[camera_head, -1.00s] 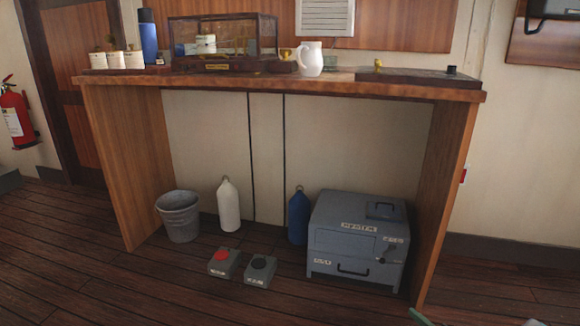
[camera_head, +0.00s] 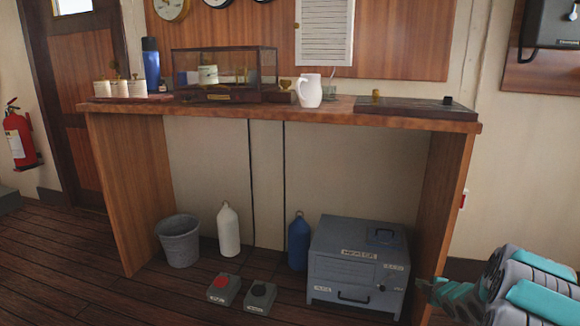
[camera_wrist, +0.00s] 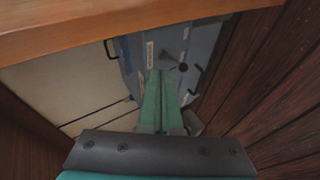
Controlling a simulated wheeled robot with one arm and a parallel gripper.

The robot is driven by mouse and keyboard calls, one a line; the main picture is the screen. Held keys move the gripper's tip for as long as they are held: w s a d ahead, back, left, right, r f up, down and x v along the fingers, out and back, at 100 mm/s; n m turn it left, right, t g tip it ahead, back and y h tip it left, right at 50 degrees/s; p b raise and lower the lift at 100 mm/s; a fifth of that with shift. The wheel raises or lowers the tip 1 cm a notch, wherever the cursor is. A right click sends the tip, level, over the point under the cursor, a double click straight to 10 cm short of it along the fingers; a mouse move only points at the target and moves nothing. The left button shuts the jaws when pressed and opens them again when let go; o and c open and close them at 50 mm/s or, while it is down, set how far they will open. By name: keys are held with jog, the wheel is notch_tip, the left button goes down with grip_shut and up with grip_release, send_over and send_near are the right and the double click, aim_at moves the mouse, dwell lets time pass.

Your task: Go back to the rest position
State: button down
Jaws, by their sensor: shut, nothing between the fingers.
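My gripper (camera_wrist: 161,78) shows in the wrist view as two long green fingers lying together, shut and empty. They point toward the grey metal box (camera_wrist: 152,45), which is beyond their tips. In the head view my arm, grey and teal, enters at the lower right. My gripper's end (camera_head: 424,288) is there beside the desk's right leg, partly dark and hard to make out.
The wooden desk (camera_head: 300,112) carries a white jug (camera_head: 309,91) and a glass case (camera_head: 222,72). Under it are a grey metal box (camera_head: 357,262), a bucket (camera_head: 179,241), two bottles and two small button boxes. The floor at the left front is clear.

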jog(key=s+a+r+m+g+h+p, duration=0.25)
jog(key=s+a+r+m, duration=0.3)
jog(key=s+r, duration=0.35)
jog(key=s+a+r+m+g+h+p, duration=0.1)
jog(key=s+a+r+m+g, duration=0.4)
jog(key=s+r, duration=0.4)
jog(key=s+a+r+m+g+y, duration=0.1)
jog(key=s+a, duration=0.4)
jog(key=s, duration=0.7)
jog(key=s+a+r+m+g+y+p, duration=0.1)
jog(key=s+a, duration=0.5)
jog(key=s, duration=0.6)
jog(key=s+a+r+m+g+y+p, duration=0.1)
jog(key=s+a+r+m+g, duration=0.2)
jog(key=s, duration=0.9)
jog(key=a+r+g, duration=0.1)
jog(key=a, duration=0.2)
jog(key=shift+s, duration=0.3)
